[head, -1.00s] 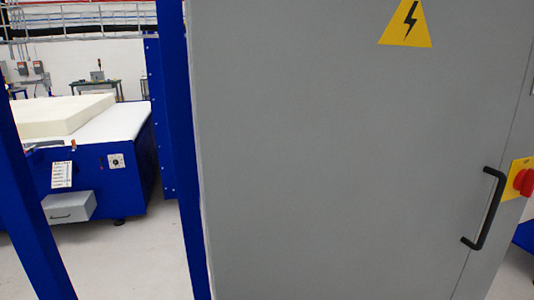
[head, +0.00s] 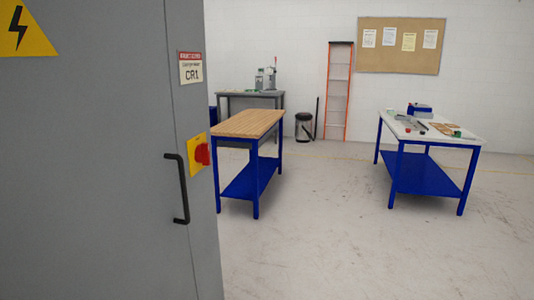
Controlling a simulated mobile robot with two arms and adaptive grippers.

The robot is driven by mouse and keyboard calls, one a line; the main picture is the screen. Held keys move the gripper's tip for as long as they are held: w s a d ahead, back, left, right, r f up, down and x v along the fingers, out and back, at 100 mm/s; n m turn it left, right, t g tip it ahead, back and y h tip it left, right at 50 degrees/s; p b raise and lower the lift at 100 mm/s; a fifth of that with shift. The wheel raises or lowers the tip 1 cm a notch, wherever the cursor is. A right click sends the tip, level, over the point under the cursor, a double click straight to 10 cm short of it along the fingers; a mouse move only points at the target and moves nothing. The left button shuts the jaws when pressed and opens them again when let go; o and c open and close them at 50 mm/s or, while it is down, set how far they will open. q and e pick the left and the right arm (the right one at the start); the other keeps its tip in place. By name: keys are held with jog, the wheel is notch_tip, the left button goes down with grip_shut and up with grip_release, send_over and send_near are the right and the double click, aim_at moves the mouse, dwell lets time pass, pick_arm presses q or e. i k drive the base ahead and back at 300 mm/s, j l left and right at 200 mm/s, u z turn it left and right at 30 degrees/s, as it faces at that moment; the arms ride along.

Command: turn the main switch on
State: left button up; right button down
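The main switch is a red rotary knob (head: 202,154) on a yellow plate (head: 196,156). It sits near the right edge of the grey electrical cabinet (head: 90,180), on the left side of the head view. I cannot tell the knob's exact position from this angle. A black door handle (head: 179,190) is to the left of the knob and reaches lower. Neither of my grippers shows in the head view.
A wood-topped blue workbench (head: 250,123) stands behind the cabinet's right edge. A second blue table (head: 428,140) with small items is at the right. An orange ladder (head: 338,90) leans at the back wall. The floor (head: 330,240) right of the cabinet is clear.

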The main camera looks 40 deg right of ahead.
aim_at(202, 152)
jog(key=z, duration=1)
